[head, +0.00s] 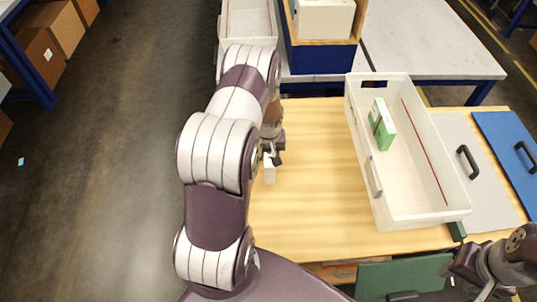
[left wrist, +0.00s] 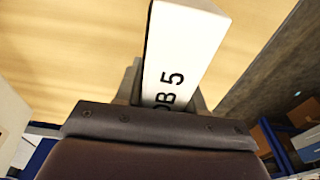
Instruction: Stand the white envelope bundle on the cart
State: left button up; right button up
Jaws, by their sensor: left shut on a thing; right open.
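The white bundle (head: 269,172) is a slim white block with black lettering ending in "B 5", seen large in the left wrist view (left wrist: 180,55). My left gripper (head: 272,157) is shut on it, near the left edge of the wooden top (head: 310,200). Whether the bundle touches the wood is unclear. My left arm hides part of that edge. My right gripper (head: 472,278) is open at the lower right, beside the green panel. I cannot tell for sure which surface is the cart.
A long white tray (head: 408,207) on the wooden top holds a green box (head: 381,124). Grey (head: 485,190) and blue (head: 505,140) panels with black handles lie at the right. A green panel (head: 420,275) is in front. The wood left of the tray is clear.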

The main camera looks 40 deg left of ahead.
pick_arm(q)
jog(key=shift+f, duration=1.15)
jog(key=o, duration=0.7)
jog(key=shift+f, duration=0.15)
jog(key=o, duration=0.5)
jog(key=shift+c, duration=0.2)
